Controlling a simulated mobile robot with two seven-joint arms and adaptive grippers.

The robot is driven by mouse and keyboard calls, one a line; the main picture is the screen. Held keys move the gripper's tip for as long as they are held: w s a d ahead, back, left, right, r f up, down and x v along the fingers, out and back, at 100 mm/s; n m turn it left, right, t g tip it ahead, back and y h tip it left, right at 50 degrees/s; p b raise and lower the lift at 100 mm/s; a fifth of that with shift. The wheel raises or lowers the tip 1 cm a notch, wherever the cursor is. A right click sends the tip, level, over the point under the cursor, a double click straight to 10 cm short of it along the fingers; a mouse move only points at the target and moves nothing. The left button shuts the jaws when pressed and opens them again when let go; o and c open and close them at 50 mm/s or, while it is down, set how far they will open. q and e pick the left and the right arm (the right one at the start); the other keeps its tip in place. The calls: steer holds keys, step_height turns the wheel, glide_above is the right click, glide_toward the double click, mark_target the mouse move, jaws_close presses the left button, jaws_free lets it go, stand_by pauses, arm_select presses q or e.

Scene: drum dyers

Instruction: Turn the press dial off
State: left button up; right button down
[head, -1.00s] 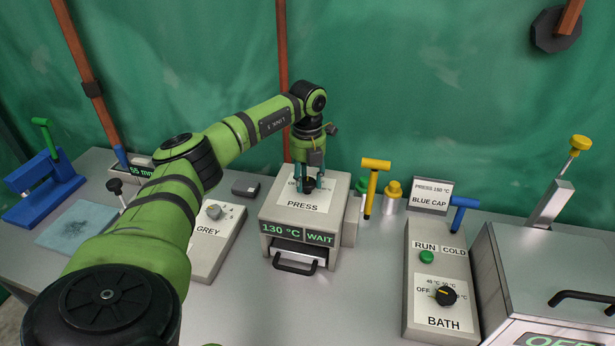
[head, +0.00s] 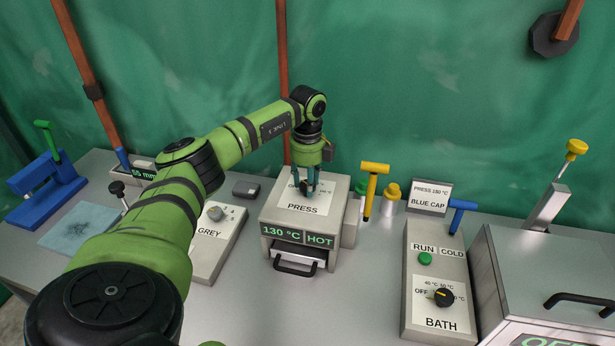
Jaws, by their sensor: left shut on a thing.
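The press (head: 333,227) is a grey box in the middle of the table. Its green display (head: 298,236) reads 130 °C and HOT. The press dial (head: 306,187) is a small dark knob on its white top plate, partly hidden by the fingers. My left gripper (head: 305,190) points straight down from above, with its fingers shut on the dial. The dial's exact setting is hard to read behind the fingers. My right gripper is not in view.
The bath box (head: 411,310) with its own black dial (head: 444,297) stands to the right, beside a metal cabinet (head: 540,262). A yellow T-handle (head: 372,180) and capped bottles (head: 391,199) stand just right of the press. A grey box (head: 205,262) lies left.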

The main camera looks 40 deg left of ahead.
arm_select(q)
steer(key=shift+n, duration=1.2)
steer(key=shift+f, duration=0.1)
steer(key=o, duration=1.1)
steer(key=shift+o, duration=0.2)
steer(key=shift+r, duration=0.4)
step_height(320, 180, up, 11)
steer(key=shift+r, duration=0.15)
